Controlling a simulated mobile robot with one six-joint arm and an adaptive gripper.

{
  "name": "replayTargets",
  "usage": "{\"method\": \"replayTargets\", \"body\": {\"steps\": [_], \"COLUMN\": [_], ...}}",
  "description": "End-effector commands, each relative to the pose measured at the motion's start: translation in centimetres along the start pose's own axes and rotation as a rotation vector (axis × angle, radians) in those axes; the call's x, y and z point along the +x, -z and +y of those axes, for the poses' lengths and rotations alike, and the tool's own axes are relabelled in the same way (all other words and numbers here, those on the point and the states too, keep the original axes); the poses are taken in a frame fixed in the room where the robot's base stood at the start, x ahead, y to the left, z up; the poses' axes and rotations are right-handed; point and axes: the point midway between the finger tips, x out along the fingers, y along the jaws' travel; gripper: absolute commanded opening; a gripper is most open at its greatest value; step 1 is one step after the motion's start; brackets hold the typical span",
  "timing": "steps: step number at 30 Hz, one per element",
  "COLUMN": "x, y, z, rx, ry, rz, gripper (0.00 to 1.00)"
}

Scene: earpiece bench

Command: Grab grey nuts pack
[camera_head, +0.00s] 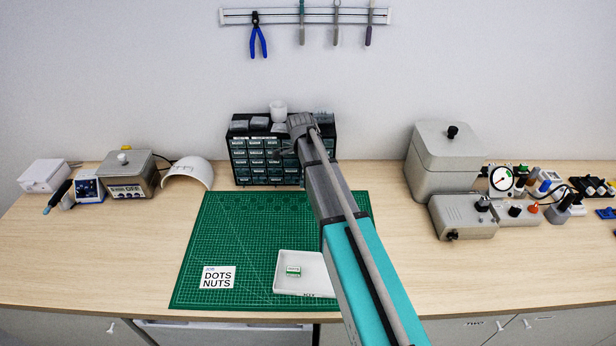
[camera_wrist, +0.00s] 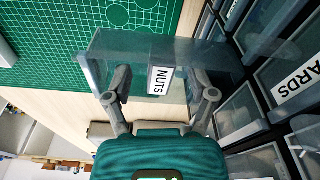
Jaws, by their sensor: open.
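In the wrist view my gripper (camera_wrist: 160,82) is open. Its two fingers stand on either side of a white NUTS label (camera_wrist: 160,80) on a clear grey drawer (camera_wrist: 120,52). The drawer appears to stick out from the cabinet; I cannot tell whether the fingers touch it. In the head view my gripper (camera_head: 299,122) is at the upper right of the dark drawer cabinet (camera_head: 233,160), and my arm hides part of the cabinet. I cannot make out a grey nuts pack in either view. A card reading DOTS NUTS (camera_head: 217,278) lies on the green mat (camera_head: 225,225).
A white tray (camera_head: 310,261) on the mat holds a small green and white pack (camera_head: 293,271). A grey box (camera_head: 447,162) and instruments fill the right; a grey device (camera_head: 127,174) stands left. The mat's left part is mostly clear.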

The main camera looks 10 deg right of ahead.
Motion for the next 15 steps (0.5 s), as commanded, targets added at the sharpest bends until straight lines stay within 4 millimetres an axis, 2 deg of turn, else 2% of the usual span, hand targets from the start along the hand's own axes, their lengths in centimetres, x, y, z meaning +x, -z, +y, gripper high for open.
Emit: {"method": "replayTargets", "body": {"steps": [14, 15], "x": [-0.04, -0.04], "y": [0.04, 0.04], "z": [0.0, 0.0], "rx": [0.001, 0.001], "ry": [0.0, 0.0], "rz": [0.0, 0.0], "gripper": [0.73, 0.67]}}
